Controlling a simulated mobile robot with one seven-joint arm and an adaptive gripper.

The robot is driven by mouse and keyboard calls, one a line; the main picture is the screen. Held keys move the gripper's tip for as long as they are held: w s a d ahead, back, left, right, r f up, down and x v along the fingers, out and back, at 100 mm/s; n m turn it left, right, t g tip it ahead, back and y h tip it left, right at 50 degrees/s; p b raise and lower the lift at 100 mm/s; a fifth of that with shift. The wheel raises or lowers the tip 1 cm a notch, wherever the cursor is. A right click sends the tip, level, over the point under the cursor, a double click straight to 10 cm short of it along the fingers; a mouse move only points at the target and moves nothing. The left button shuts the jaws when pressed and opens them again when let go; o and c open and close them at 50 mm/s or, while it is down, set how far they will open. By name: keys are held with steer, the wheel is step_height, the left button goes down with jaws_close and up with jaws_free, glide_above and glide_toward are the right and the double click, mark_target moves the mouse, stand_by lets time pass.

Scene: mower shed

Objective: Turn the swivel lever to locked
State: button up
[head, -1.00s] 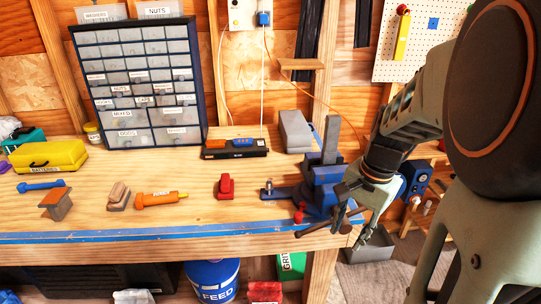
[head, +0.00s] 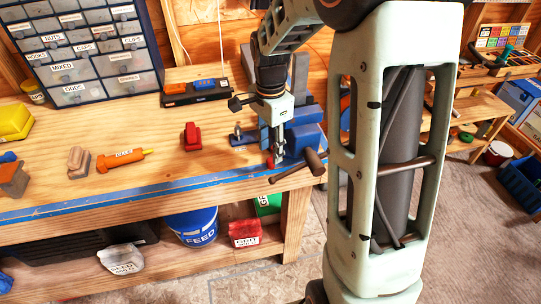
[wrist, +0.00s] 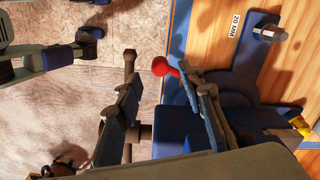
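The blue vise (head: 304,134) stands at the bench's right front corner. The swivel lever ends in a red knob (head: 270,162) low at the vise's front edge. The red knob also shows in the wrist view (wrist: 160,66), with its short stem reaching toward the blue base. My gripper (head: 274,158) points down just in front of the vise, its fingers beside the knob. In the wrist view my gripper (wrist: 161,82) is open, with the knob seen between the fingertips; contact cannot be told. Any locked marking is not readable.
The vise's dark handle bar (head: 299,168) sticks out past the bench edge, close to my fingers. A red object (head: 191,137) and an orange tool (head: 124,159) lie on the bench (head: 225,150) to the left. A black tray (head: 196,93) lies behind.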

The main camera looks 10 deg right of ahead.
mark_target(271, 160)
steer(key=shift+f, duration=2.1)
steer(key=shift+c, duration=0.4)
jaws_close()
